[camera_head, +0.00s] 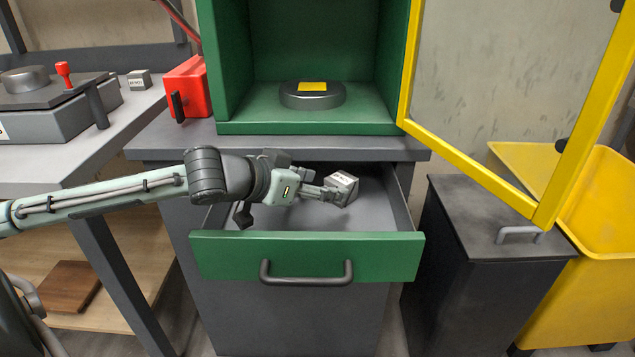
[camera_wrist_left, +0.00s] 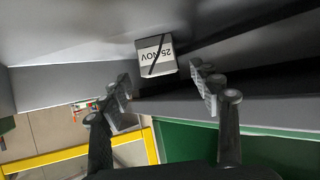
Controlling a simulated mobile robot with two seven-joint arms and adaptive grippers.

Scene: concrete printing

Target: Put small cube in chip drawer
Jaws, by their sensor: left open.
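The small grey cube (camera_head: 341,187) has a white label and is inside the open chip drawer (camera_head: 306,255), towards its back right. The drawer has a green front and a dark handle. My left gripper (camera_head: 326,192) reaches over the drawer from the left, with its fingertips close to the cube. In the left wrist view the gripper (camera_wrist_left: 164,90) is open, and the labelled cube (camera_wrist_left: 156,54) lies just beyond the spread fingers, apart from them. Whether the cube rests flat on the drawer floor is hard to tell. My right gripper is not in view.
A green cabinet (camera_head: 228,65) with an open yellow-framed door (camera_head: 470,165) stands above the drawer. It holds a dark round piece (camera_head: 312,95). Another labelled cube (camera_head: 138,80) sits on the left table. A dark bin (camera_head: 480,240) and yellow container (camera_head: 590,275) stand to the right.

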